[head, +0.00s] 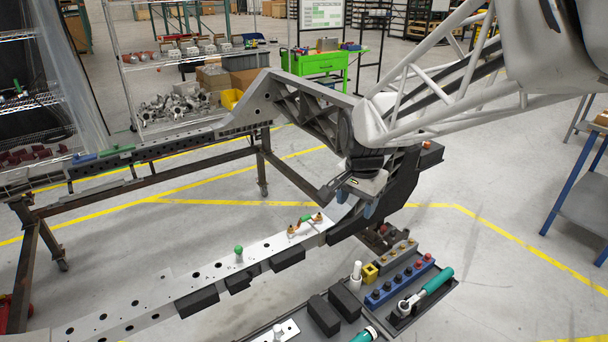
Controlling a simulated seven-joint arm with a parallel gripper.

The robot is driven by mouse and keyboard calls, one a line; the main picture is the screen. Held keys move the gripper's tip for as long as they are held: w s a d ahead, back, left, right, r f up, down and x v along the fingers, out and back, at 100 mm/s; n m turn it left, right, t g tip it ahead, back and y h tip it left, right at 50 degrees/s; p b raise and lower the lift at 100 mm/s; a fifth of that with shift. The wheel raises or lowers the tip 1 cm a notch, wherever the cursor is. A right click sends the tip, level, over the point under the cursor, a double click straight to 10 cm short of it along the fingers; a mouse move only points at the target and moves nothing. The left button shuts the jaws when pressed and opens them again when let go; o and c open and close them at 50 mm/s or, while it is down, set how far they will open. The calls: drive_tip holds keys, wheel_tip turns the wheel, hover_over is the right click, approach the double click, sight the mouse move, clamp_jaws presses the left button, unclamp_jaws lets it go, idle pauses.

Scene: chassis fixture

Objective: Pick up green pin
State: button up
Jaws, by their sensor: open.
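A green pin (238,251) with a rounded head stands upright on the top face of the light metal chassis rail (172,287). A small green piece (305,218) also shows farther along the rail, between orange-brown fittings; its exact shape is too small to tell. My gripper (350,203) is open, above the far right end of the rail. It is up and to the right of the green pin and clearly apart from it. No object shows between its fingers, though the dark parts behind partly hide their tips.
Black blocks (288,258) sit along the rail's near side. In front right, a dark tray holds a blue block with several dark knobs (398,285), a yellow block (370,272), a white peg (356,273) and a green-handled ratchet (425,292). A metal frame stands behind the rail.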

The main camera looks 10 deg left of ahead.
drive_tip(key=w+a+f+m, duration=0.1)
drive_tip(key=w+a+f, duration=0.35)
drive_tip(key=a, duration=0.45)
drive_tip(key=w+a+f+m, duration=0.2)
drive_tip(key=w+a+f, duration=0.25)
drive_tip(key=a, duration=0.35)
drive_tip(key=m+g, duration=0.1)
drive_tip(key=m, duration=0.2)
hover_over(238, 247)
drive_tip(key=f, duration=1.4)
drive_tip(key=shift+d+f, duration=0.2)
drive_tip(key=shift+f, duration=0.05)
drive_tip(key=shift+a+f, duration=0.3)
drive_tip(key=shift+a, duration=0.1)
drive_tip(key=shift+f, duration=1.3)
drive_tip(key=shift+d+f, duration=0.2)
drive_tip(key=shift+f, duration=2.4)
